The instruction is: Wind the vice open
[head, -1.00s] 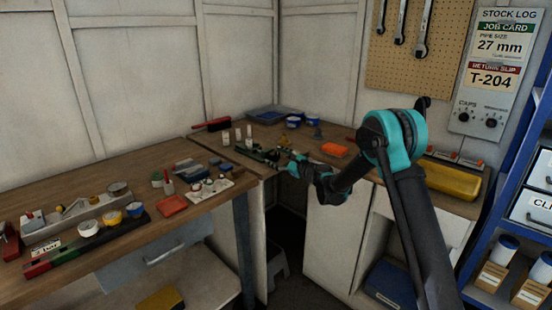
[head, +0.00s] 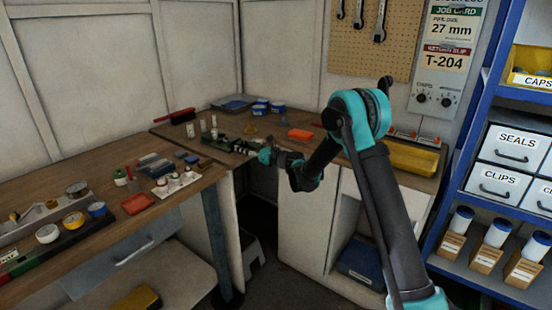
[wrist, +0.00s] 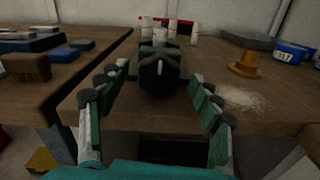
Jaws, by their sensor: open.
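The vice (head: 230,145) is a dark green body on the back bench, near the bench's front edge. In the wrist view the vice (wrist: 160,62) is straight ahead, with a dark rounded end facing me. A pale upright piece shows above it. No handle can be made out clearly. My gripper (wrist: 157,78) is open, its two jointed fingers spread to the left and right of the vice's near end. In the head view my gripper (head: 268,155) is at the bench's front edge, just right of the vice.
Pale dust (wrist: 245,98) and a brass-coloured piece (wrist: 247,66) lie right of the vice. The left bench (head: 100,250) holds blocks and pots. A blue shelf rack (head: 470,150) stands at right.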

